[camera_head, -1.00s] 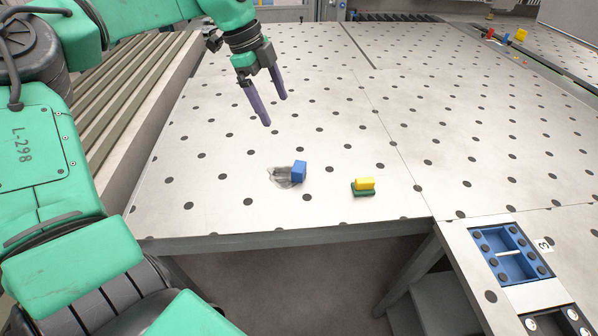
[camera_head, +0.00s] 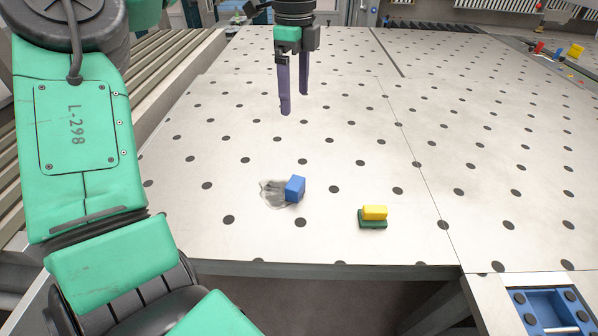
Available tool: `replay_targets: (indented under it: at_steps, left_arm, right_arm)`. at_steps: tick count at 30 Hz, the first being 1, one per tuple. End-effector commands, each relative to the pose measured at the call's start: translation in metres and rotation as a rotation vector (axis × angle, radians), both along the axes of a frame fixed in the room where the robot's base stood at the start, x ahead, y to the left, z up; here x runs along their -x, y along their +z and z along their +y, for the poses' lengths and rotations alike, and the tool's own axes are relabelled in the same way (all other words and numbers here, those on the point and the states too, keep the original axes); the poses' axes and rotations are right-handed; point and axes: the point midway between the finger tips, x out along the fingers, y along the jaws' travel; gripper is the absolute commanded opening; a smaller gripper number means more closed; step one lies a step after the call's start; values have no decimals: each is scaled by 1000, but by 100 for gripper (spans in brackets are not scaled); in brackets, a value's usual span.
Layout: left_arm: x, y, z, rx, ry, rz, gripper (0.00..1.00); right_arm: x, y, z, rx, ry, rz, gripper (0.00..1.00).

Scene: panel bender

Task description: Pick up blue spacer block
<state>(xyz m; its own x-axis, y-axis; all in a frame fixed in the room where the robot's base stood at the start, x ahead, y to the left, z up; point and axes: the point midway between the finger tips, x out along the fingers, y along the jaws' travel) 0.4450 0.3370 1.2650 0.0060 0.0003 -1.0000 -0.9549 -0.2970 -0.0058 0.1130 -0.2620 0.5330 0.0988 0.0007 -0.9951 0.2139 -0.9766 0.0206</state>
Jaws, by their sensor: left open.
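The blue spacer block (camera_head: 296,189) is a small blue block on the perforated white table (camera_head: 330,235), near its front edge. It sits against the right side of a crumpled, clear, bag-like piece (camera_head: 273,194). My left gripper (camera_head: 294,104) points down over the table, behind and above the blue block. Its two purple fingers are apart with nothing between them. My right gripper is not in the picture.
A yellow block on a green one (camera_head: 373,217) stands to the right of the blue block. A blue tray (camera_head: 552,312) is at the bottom right corner. Small coloured parts (camera_head: 575,51) lie far right. The table between is clear.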

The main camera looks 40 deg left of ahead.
Motion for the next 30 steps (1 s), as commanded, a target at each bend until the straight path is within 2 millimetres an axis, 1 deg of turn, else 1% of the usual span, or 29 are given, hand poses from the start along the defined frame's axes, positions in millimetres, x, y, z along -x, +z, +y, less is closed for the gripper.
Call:
replay_targets:
  at_steps: [1,3,5,7,9,12,14,17,20,21,24,27,30]
  left_arm:
    - [0,-28,0,0,0,1,100]
    - [0,-47,0,0,0,1,100]
    - [0,-66,0,0,0,1,100]
    - [-1,-90,0,0,0,1,100]
    - [-1,-110,0,0,0,0,100]
    - [-1,-132,0,0,-1,0,100]
    - [-1,-137,0,0,-1,0,100]
    - [-1,-145,0,2,-2,3,100]
    - [0,-167,0,5,-3,6,100]
    - [0,-178,0,5,-3,6,100]
    - [0,-202,0,5,-2,5,100]
    - [0,-218,0,2,-1,3,100]
    - [1,-229,1,3,-1,3,100]
  right_arm:
    - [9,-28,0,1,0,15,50]
    - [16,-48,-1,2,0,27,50]
    - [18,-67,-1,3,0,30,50]
    - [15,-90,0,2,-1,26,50]
    - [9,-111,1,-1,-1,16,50]
    - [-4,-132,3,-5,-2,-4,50]
    - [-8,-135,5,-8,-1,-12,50]
    - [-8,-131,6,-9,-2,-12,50]
    - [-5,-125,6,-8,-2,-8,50]
    - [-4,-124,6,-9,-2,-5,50]
    - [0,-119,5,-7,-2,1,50]
    - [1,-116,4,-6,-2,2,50]
    - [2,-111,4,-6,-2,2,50]
